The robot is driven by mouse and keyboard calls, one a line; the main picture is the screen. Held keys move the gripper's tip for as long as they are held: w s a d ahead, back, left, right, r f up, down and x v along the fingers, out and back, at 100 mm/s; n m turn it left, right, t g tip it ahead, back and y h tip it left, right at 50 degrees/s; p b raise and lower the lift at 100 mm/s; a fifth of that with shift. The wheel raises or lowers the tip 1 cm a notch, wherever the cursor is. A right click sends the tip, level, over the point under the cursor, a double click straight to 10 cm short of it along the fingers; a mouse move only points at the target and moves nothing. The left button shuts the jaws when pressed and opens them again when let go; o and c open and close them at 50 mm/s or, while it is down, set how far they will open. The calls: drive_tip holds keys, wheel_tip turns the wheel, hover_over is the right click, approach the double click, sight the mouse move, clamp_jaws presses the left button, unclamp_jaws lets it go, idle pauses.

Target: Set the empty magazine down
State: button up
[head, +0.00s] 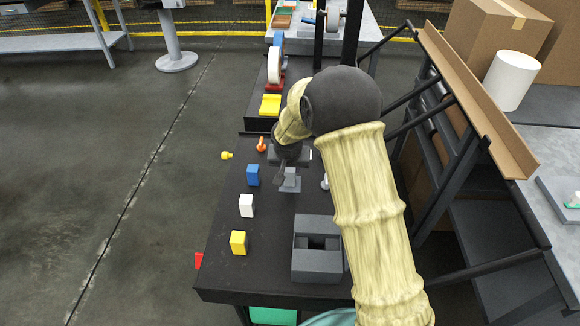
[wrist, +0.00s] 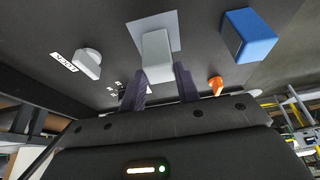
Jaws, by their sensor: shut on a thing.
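My gripper (wrist: 160,82) is shut on a light grey block-like piece (wrist: 157,50), which I take to be the magazine. Its inside cannot be seen. In the head view my gripper (head: 281,172) is over the middle of the black table, and the grey piece (head: 291,175) shows beside the fingers. A flat grey square (wrist: 158,24) lies on the table right behind the piece in the wrist view. I cannot tell whether the piece touches it. My arm hides part of the table.
Blue (head: 252,176), white (head: 246,206) and yellow (head: 238,242) blocks stand in a row on the left. A dark grey box with a recess (head: 318,262) stands in front. An orange knob (head: 261,145) and a yellow one (head: 227,155) lie farther back. A white knob (wrist: 88,63) is nearby.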

drive_tip(key=shift+f, duration=0.3)
drive_tip(key=o, duration=1)
drive_tip(key=shift+o, duration=0.2)
drive_tip(key=v, duration=1.7)
drive_tip(key=shift+s+r+b, duration=0.15)
drive_tip(key=shift+b, duration=0.2)
